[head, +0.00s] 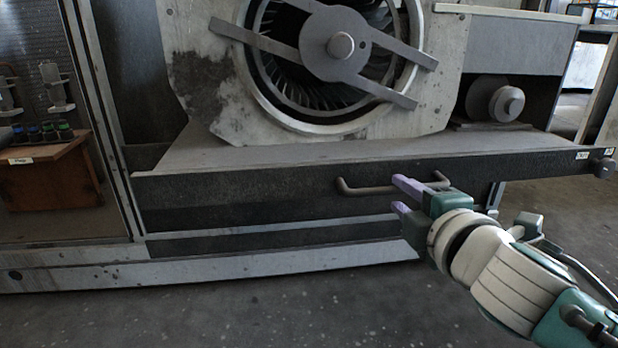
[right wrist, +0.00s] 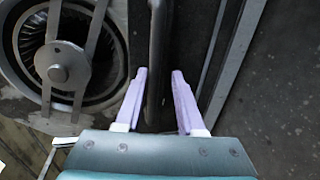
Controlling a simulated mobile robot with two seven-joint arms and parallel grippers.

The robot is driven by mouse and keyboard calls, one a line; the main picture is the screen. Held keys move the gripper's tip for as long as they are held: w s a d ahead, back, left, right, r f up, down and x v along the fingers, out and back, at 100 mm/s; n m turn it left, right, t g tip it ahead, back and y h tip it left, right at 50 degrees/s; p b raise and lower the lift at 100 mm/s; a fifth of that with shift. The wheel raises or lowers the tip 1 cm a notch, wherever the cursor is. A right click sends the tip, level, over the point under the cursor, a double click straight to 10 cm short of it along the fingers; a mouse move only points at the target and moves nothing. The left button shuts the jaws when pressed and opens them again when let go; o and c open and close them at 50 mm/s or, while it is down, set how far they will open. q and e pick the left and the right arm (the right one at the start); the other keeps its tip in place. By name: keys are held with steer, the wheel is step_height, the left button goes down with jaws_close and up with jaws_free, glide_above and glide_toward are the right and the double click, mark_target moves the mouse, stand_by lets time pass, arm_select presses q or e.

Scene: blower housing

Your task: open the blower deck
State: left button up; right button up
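The blower deck (head: 230,186) is a long dark panel with a grey top, below the round blower (head: 340,60) and its pale housing. A dark bar handle (head: 365,190) is fixed to the deck's front. My right gripper (head: 398,194) comes in from the lower right and is at the right part of the handle. Its two purple fingers are apart, one above and one below the bar. In the right wrist view the handle (right wrist: 156,55) runs between the open fingers (right wrist: 160,88), with gaps visible on both sides. My left gripper is not in view.
A knob (head: 604,168) sticks out at the deck's right end. A metal sill (head: 210,267) runs below the deck. A wooden box (head: 55,175) with small bottles stands in a bay at left. The grey floor (head: 250,318) in front is clear.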

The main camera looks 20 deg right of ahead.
steer(key=shift+o, duration=0.5)
steer(key=shift+r, duration=0.1)
steer(key=p+v, duration=0.3)
steer(key=v, duration=0.7)
steer(key=shift+d, duration=0.1)
